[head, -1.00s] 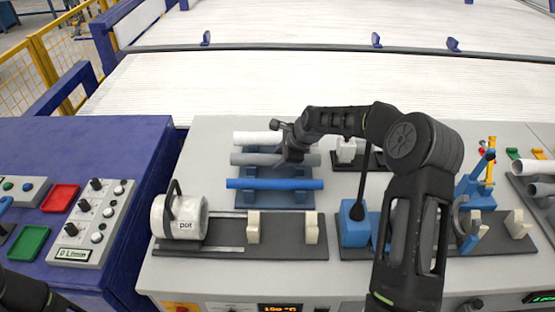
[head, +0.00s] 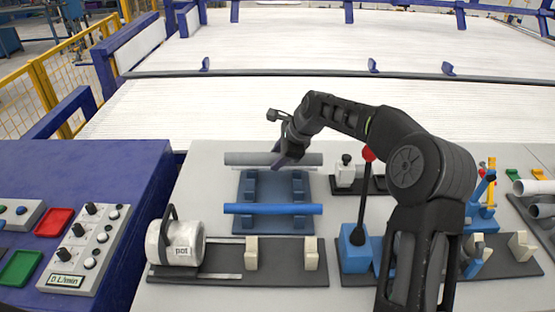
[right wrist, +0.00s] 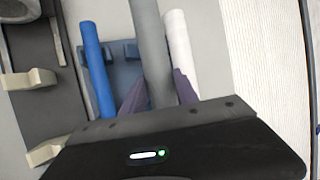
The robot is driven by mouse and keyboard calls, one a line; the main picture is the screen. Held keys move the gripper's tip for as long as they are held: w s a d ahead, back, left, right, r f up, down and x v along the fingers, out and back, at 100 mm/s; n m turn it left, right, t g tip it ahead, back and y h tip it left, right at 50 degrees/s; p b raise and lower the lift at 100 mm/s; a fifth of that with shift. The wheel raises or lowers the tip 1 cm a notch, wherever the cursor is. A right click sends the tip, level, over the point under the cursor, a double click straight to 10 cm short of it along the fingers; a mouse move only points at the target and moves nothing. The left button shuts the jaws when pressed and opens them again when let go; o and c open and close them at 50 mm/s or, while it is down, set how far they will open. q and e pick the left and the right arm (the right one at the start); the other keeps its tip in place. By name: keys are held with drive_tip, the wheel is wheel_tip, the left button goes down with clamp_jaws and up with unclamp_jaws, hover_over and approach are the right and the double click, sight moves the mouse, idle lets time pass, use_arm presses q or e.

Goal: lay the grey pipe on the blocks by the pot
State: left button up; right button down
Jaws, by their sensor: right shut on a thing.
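The grey pipe (head: 250,159) is level above the back of the blue rack (head: 250,227). My right gripper (head: 284,157) is shut on it, right of its middle. In the right wrist view the grey pipe (right wrist: 155,50) runs between the two fingers (right wrist: 160,90). The cream blocks (head: 251,254) and (head: 311,254) stand on a dark base right of the white pot (head: 175,243), with nothing lying on them. They also show in the right wrist view (right wrist: 30,80). My left gripper is out of view.
A blue pipe (head: 272,209) lies across the rack's front. A red-knobbed lever (head: 368,153) stands right of the blocks. A control panel (head: 85,245) is at left.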

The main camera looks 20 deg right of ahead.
idle(0.4)
drive_tip(key=shift+w+a+r, duration=0.1)
drive_tip(key=shift+a+r, duration=0.05)
drive_tip(key=shift+r, duration=0.2)
drive_tip(key=s+a+r+g+p, duration=0.1)
drive_tip(key=s+a+r+p, duration=0.2)
drive_tip(key=s+r+p, duration=0.3)
drive_tip(key=s+a+f+g, duration=0.1)
drive_tip(key=s+a+f, duration=0.1)
drive_tip(key=s, duration=0.5)
drive_tip(key=s+a+f+g+y+p, duration=0.1)
drive_tip(key=s+a+f, duration=0.2)
drive_tip(key=s, duration=0.4)
drive_tip(key=shift+s+a+m+p, duration=0.3)
drive_tip(key=shift+a+m, duration=0.1)
drive_tip(key=shift+a, duration=0.35)
drive_tip(key=shift+r, duration=0.1)
